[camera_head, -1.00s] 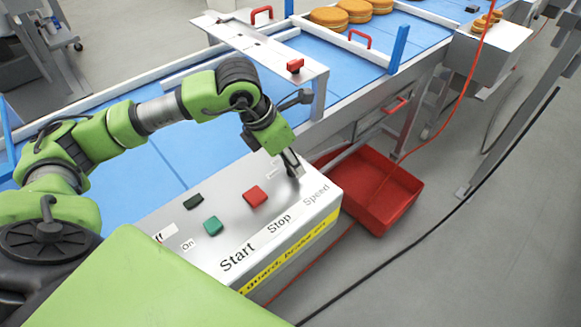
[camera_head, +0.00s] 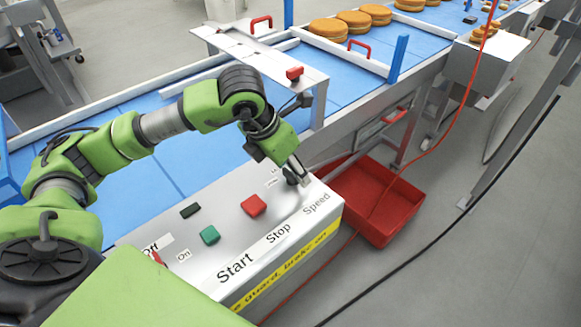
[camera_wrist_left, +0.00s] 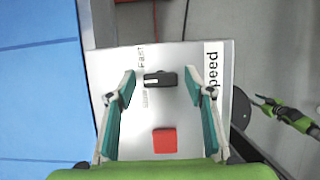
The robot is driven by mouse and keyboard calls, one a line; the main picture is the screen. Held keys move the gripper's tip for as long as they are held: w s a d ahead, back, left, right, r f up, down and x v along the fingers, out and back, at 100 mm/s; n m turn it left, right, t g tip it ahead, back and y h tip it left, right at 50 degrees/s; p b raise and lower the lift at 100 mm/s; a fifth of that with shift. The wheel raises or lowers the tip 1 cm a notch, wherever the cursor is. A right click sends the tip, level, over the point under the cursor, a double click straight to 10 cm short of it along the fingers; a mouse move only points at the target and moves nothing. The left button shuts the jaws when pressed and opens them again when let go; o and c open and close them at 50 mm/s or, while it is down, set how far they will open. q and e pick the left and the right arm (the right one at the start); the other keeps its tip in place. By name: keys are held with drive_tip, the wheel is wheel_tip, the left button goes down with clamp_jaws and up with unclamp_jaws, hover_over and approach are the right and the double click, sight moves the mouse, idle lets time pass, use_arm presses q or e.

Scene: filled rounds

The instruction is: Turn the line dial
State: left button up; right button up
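The line dial (camera_wrist_left: 160,79) is a black bar-shaped knob on the grey control box (camera_wrist_left: 135,135), near the Speed label (camera_wrist_left: 213,70). Its bar lies crosswise in the left wrist view, with a pale mark near its left end. My left gripper (camera_wrist_left: 160,86) is open, with one finger on each side of the dial and gaps showing at both ends. In the head view my left gripper (camera_head: 299,177) points down at the far right end of the box top, partly hiding the dial (camera_head: 289,176). My right gripper (camera_wrist_left: 263,102) seems to show small at the right edge of the left wrist view.
A red stop button (camera_head: 253,205), green start button (camera_head: 210,235) and dark switch (camera_head: 190,210) stand left of the dial. The blue conveyor (camera_head: 130,130) carries round cakes (camera_head: 327,30) behind. A red crate (camera_head: 375,205) sits on the floor to the right.

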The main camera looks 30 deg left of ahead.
idle(0.3)
use_arm(q)
drive_tip(key=v, duration=1.2)
